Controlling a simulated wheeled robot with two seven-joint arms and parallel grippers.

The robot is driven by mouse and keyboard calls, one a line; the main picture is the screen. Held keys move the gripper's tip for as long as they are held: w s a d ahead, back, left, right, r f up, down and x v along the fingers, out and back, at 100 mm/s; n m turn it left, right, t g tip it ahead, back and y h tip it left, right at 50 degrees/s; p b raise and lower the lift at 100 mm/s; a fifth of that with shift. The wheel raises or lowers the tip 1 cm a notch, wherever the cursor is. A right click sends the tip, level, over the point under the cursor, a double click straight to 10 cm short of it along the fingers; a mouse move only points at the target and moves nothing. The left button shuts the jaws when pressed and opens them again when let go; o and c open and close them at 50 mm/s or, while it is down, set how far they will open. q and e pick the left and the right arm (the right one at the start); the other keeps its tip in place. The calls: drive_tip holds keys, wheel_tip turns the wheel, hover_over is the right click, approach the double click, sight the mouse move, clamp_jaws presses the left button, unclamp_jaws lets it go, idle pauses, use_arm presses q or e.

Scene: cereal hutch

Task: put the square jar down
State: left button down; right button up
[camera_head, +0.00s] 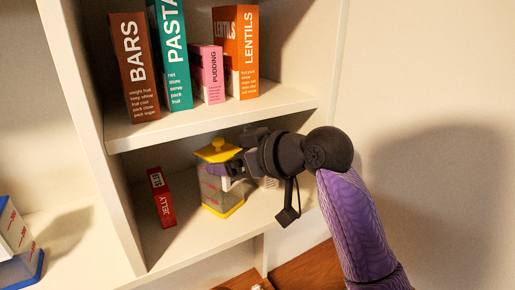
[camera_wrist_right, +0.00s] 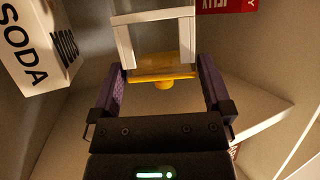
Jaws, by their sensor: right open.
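The square jar (camera_head: 222,201) has clear walls, a yellow lid with a knob and a yellow base. It stands upright on the lower shelf (camera_head: 190,246) in the head view. My right gripper (camera_head: 226,176) reaches in from the right at the jar's upper part and hides some of its right side. In the right wrist view the yellow lid (camera_wrist_right: 160,68) lies between the two spread fingers of my right gripper (camera_wrist_right: 157,50). The gripper is open; I cannot tell whether a finger touches the jar. My left gripper is not in view.
A red jelly box (camera_head: 162,200) stands left of the jar. A white soda box (camera_wrist_right: 35,45) shows in the right wrist view. Bars (camera_head: 134,70), pasta (camera_head: 170,60), pudding (camera_head: 208,75) and lentils (camera_head: 237,55) boxes stand on the shelf above. The cabinet's upright panel (camera_head: 92,130) bounds the left.

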drive_tip(key=p+v, duration=0.2)
drive_tip(key=v, duration=0.6)
drive_tip(key=shift+s+d+p, duration=0.15)
drive_tip(key=shift+d+p, duration=0.15)
drive_tip(key=shift+p, duration=0.1)
drive_tip(key=shift+r, duration=0.1)
